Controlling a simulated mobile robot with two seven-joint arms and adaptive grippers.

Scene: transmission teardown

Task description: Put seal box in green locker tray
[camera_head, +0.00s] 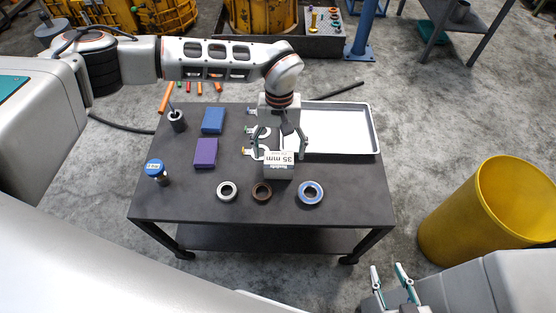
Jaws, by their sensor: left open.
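A small grey box with a white "35 mm" label (279,172) stands near the middle of the dark table; I cannot tell for sure that it is the seal box. My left gripper (280,152) reaches down from the back of the table, its fingers open and spread at the box's far side. I cannot tell whether they touch it. A purple box (205,153) and a blue box (213,120) lie to the left. A green tray-like thing (433,33) shows at the upper right, partly hidden by a grey stand. My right gripper (392,284) is open and empty, off the table's front right.
A silver tray (372,126) lies on the table's (340,197) right back. Three rings (227,191) line the front. A blue-capped bottle (155,169) and a black cup (177,122) stand at the left. A yellow bin (465,225) stands on the floor at right.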

